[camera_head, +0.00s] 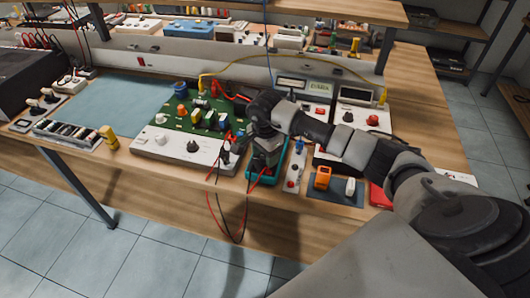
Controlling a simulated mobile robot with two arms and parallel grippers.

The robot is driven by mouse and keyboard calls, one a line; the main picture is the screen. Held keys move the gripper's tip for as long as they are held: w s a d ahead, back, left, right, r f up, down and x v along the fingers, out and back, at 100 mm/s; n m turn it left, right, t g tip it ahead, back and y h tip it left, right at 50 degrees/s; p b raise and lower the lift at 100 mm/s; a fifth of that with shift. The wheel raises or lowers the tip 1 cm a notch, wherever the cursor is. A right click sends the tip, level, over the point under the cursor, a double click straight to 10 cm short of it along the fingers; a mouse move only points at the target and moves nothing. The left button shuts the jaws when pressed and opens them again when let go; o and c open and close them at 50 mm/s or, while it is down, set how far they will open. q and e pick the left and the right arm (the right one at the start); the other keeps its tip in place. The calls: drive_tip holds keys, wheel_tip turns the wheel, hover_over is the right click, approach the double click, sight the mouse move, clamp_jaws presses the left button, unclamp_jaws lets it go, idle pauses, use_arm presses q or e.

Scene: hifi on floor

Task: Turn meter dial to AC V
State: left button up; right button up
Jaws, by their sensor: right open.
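The meter (263,179) is a small device in a teal case at the front edge of the wooden bench. Red and black leads run from it and hang over the edge. My right gripper (264,154) reaches in from the right and points down over the meter. It is open, and its fingers cover most of the meter's face. The dial and its setting are hidden, and I cannot tell whether the fingers touch it. My left gripper is not in view.
A green circuit board unit (180,149) with knobs stands just left of the meter. A narrow panel (293,181) with buttons is close on its right. Instruments with displays (357,96) stand behind my right arm. A blue mat (125,105) is mostly clear at left.

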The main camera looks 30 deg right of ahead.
drive_tip(key=shift+f, duration=0.1)
drive_tip(key=c, duration=0.9)
drive_tip(key=shift+c, duration=0.2)
